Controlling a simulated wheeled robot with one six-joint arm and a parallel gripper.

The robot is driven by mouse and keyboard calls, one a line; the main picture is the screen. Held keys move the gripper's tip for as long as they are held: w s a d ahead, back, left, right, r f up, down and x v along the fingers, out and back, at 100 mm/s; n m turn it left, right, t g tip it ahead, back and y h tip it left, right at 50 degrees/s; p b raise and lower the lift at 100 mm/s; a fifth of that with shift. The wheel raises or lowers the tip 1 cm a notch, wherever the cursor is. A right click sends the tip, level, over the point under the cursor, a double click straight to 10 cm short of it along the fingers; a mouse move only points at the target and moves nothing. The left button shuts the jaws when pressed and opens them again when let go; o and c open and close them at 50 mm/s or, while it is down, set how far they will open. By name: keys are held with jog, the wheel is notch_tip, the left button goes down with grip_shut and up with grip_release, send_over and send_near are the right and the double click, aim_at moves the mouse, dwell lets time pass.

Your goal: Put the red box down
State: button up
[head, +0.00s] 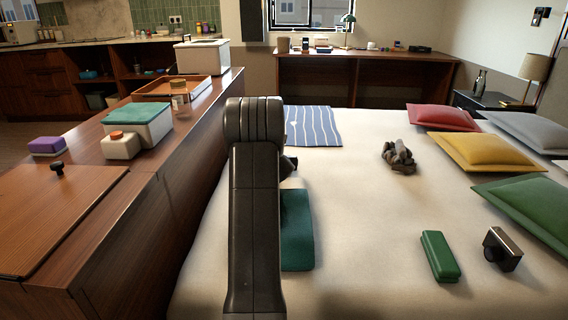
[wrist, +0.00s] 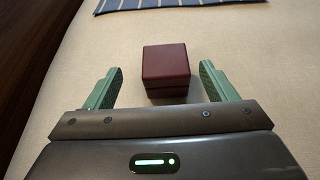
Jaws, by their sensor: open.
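The red box (wrist: 166,70) is a small dark red box with a lid seam. It sits upright on the cream bed cover in the wrist view. My gripper (wrist: 161,80) is open, with one green-padded finger on each side of the box and a gap to each. The box rests between and slightly beyond the fingertips. In the head view my arm hides the box and the fingers.
A blue striped cloth (head: 313,126) lies beyond the box. A teal cloth (head: 298,230) lies right of my arm. A green case (head: 440,256), a camera (head: 503,249) and cushions (head: 492,150) lie farther right. A wooden counter (head: 150,185) borders the bed's left.

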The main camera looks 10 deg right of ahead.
jog(key=w, duration=0.1)
jog(key=w+d+f+p, duration=0.1)
jog(key=shift+w+d+f, duration=0.15)
jog(key=shift+w+f, duration=0.1)
jog(key=shift+w, duration=0.05)
jog(key=shift+w+p, duration=0.4)
jog(key=shift+p, duration=0.05)
jog(key=shift+w+d+f+p, duration=0.15)
jog(key=shift+w+f+p, duration=0.2)
jog(key=shift+w, duration=0.25)
jog(key=shift+f, duration=0.1)
jog(key=c, duration=1.2)
